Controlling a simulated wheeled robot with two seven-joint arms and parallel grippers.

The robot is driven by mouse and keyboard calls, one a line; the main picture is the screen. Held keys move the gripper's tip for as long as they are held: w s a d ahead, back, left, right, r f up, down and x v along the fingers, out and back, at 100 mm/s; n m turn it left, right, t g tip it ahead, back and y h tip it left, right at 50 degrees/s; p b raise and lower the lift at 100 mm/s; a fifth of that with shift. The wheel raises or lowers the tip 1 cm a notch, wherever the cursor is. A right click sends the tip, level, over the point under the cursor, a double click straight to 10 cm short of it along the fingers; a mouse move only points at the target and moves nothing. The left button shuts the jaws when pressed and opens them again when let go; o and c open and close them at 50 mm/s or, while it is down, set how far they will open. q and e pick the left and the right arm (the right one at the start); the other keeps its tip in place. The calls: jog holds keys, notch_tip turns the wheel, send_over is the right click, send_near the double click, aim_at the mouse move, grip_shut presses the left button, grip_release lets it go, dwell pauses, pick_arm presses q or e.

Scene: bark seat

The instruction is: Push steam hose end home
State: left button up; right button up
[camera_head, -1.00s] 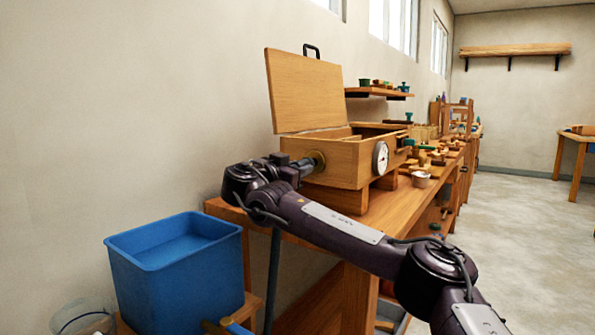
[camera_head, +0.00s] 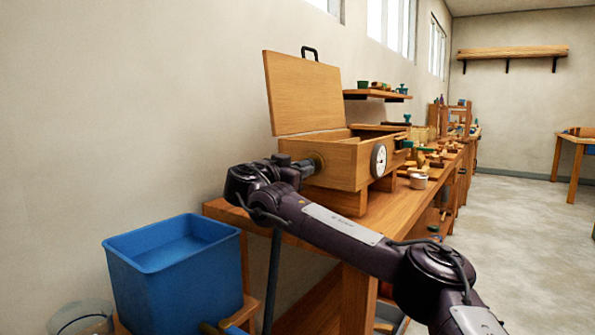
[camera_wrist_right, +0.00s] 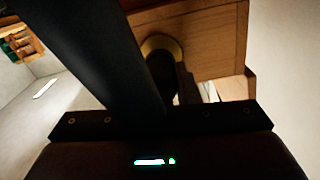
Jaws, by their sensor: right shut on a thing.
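The wooden steam box (camera_head: 338,168) stands on the bench with its lid raised. A round brass collar (camera_head: 319,160) sits in its near end wall, and the collar also shows in the right wrist view (camera_wrist_right: 161,43). My right gripper (camera_head: 303,167) is at this collar, shut on the dark steam hose (camera_head: 273,270), which hangs down beside the bench. In the wrist view the hose (camera_wrist_right: 95,50) crosses in front of the gripper. A dark end piece reaches the collar, but its depth inside is hidden. My left gripper is not in view.
A blue water tank (camera_head: 180,280) stands at the lower left, with a clear container (camera_head: 82,318) beside it. A dial gauge (camera_head: 379,160) is on the box front. Open floor lies at the right.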

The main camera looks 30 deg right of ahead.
jog(key=shift+x, duration=0.75)
jog(key=shift+a, duration=0.15)
dwell(0.5)
jog(key=b+v, duration=0.7)
jog(key=v, duration=0.2)
dwell(1.0)
jog(key=shift+s+a, duration=0.1)
jog(key=shift+a, duration=0.1)
